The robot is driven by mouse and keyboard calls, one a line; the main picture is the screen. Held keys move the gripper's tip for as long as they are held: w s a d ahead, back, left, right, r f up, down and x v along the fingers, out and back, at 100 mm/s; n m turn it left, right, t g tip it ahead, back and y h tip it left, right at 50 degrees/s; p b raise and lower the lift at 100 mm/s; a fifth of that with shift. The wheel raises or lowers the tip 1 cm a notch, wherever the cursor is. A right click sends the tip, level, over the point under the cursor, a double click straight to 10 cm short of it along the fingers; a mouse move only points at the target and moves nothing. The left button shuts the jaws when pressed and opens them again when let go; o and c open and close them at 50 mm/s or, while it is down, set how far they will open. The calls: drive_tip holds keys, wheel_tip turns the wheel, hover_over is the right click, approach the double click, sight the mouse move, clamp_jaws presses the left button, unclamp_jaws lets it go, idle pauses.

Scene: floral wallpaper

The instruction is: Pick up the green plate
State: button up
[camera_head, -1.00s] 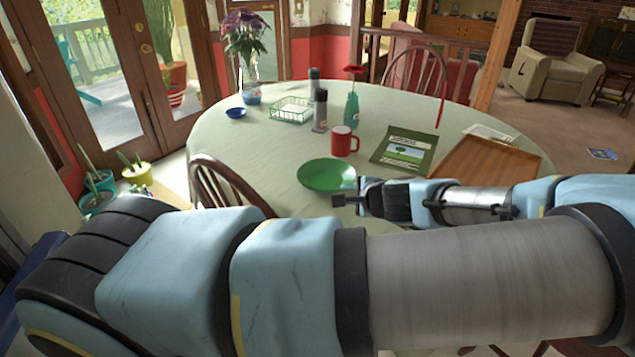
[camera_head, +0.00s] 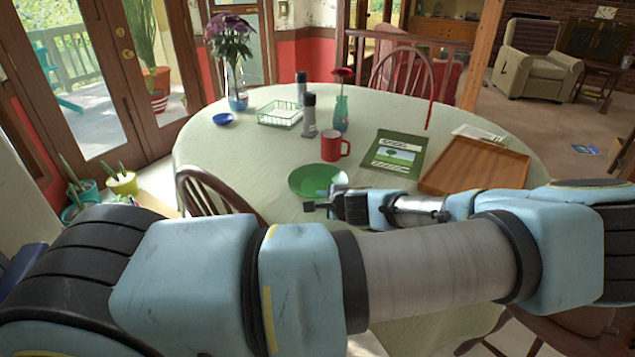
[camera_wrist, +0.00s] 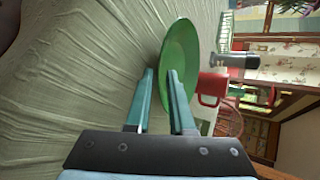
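The green plate (camera_head: 317,179) lies on the cloth-covered round table, near its front edge. It also shows in the wrist view (camera_wrist: 182,50), seen nearly edge-on. My gripper (camera_head: 313,207) is at the near side of the plate, low over the tabletop. In the wrist view my gripper (camera_wrist: 160,76) is open, with a gap between its two teal fingers. The plate's near rim shows between the fingers, and the right finger overlaps the plate in the picture. I cannot tell whether either finger touches it.
A red mug (camera_head: 335,145) stands just behind the plate. A green booklet (camera_head: 394,153) and wooden tray (camera_head: 475,166) lie to the right. Bottles (camera_head: 309,115), a wire basket (camera_head: 278,113) and a blue bowl (camera_head: 223,118) stand farther back. A chair (camera_head: 208,192) is at the front left.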

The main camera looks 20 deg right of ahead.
drive_tip(key=shift+x, duration=1.35)
drive_tip(key=shift+c, duration=0.3)
clamp_jaws()
